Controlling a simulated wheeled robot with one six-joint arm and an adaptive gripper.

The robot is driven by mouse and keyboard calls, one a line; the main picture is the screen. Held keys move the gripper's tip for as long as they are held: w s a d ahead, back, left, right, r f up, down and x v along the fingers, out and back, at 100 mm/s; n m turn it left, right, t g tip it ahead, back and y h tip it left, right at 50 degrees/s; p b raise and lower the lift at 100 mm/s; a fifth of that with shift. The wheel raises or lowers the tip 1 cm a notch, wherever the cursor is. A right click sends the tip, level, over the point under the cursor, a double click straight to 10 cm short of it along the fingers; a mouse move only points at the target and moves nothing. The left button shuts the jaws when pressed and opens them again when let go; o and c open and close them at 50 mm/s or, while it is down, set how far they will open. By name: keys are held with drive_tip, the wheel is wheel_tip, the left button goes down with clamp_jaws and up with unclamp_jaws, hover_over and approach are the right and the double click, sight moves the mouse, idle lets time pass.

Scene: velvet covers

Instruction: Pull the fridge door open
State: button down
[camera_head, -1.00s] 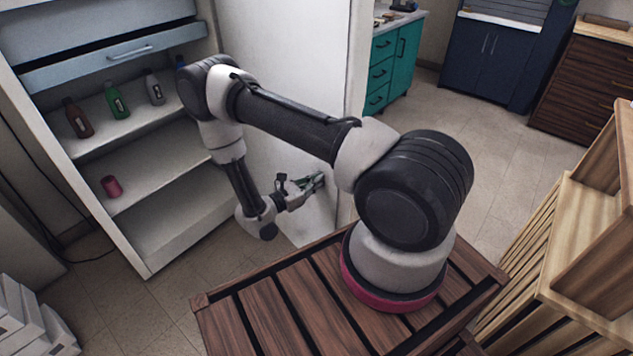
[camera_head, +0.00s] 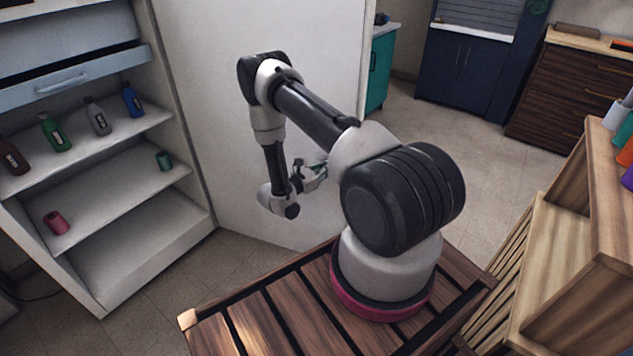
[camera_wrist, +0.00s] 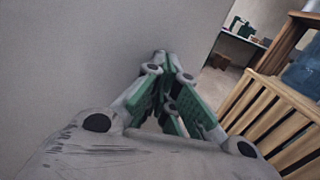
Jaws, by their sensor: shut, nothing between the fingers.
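The white fridge (camera_head: 207,200) stands open at the left in the head view, its shelves showing. Its door (camera_head: 205,60) is swung wide out to the right, and its broad inner face is towards me. My gripper (camera_head: 322,170) is in front of the lower part of the door in the head view. In the wrist view the green-padded fingers (camera_wrist: 165,62) are closed together and hold nothing, with the plain grey door face (camera_wrist: 70,60) close ahead and to the left. No handle shows on the door face in view.
Bottles (camera_head: 98,117) and cans (camera_head: 56,222) sit on the fridge shelves. A blue drawer (camera_head: 75,80) is above them. A wooden slatted shelf unit (camera_head: 560,240) stands close on the right. Open floor (camera_head: 440,140) lies behind the door, before a dark blue cabinet (camera_head: 465,65).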

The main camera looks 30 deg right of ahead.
drive_tip(key=w+d, duration=0.6)
drive_tip(key=d, duration=0.2)
drive_tip(key=shift+w+d, duration=0.15)
drive_tip(key=shift+d, duration=0.1)
drive_tip(key=shift+a, duration=0.1)
